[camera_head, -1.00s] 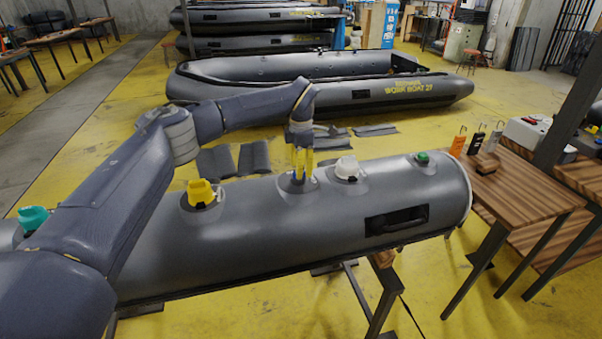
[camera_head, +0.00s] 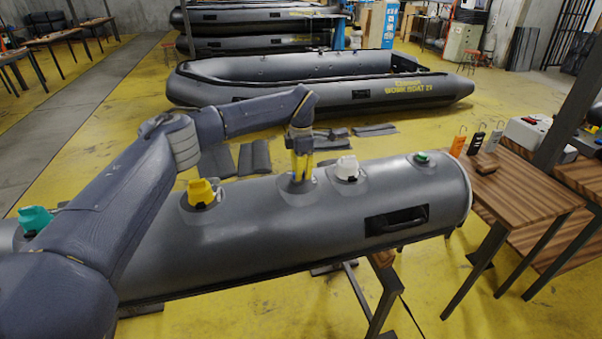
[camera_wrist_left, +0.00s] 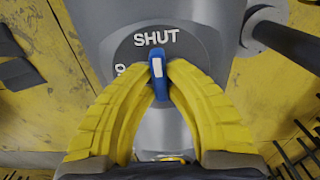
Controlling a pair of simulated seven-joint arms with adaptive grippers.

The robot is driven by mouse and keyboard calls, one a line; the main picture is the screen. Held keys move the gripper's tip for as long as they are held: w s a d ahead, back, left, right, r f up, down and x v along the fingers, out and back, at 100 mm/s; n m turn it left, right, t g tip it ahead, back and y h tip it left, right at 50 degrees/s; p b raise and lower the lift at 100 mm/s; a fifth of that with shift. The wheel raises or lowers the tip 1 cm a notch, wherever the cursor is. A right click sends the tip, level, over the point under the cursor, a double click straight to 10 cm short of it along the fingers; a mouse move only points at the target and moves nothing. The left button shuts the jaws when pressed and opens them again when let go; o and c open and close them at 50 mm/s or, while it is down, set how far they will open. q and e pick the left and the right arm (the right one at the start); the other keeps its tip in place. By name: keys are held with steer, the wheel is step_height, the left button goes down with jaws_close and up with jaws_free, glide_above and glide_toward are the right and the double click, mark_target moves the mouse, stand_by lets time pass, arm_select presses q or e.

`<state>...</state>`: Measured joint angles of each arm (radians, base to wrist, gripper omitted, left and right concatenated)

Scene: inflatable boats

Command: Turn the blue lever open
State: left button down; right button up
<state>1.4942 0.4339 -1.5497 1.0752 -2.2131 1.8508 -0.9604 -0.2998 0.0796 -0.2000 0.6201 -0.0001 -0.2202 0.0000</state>
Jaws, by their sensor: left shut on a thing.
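The blue lever (camera_wrist_left: 158,78) stands on a round dark plate (camera_wrist_left: 185,48) in the left wrist view. It points up at the printed word SHUT. My left gripper (camera_wrist_left: 158,72) has its two yellow fingers closed on the lever from both sides. In the head view my left gripper (camera_head: 301,176) points down onto the grey boat tube (camera_head: 290,225), between a yellow valve (camera_head: 201,192) and a white valve (camera_head: 347,168). The lever is hidden there by the fingers. My right gripper does not show.
A teal valve (camera_head: 34,218) is at the tube's left and a green valve (camera_head: 421,158) near its right end. A wooden table (camera_head: 510,190) stands at the right.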

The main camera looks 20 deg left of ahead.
arm_select(q)
steer(key=shift+n, duration=0.3)
steer(key=n, duration=0.3)
steer(key=shift+w+a+n, duration=0.15)
steer(key=shift+a+n, duration=0.05)
steer(key=shift+n, duration=0.2)
steer(key=n, duration=0.4)
steer(key=shift+w+a+n, duration=0.1)
steer(key=shift+a+n, duration=0.1)
steer(key=shift+n, duration=0.1)
steer(key=n, duration=0.4)
steer(key=shift+a, duration=0.2)
steer(key=shift+a+n, duration=0.2)
steer(key=shift+n, duration=2.2)
steer(key=c, duration=1.4)
jaws_free()
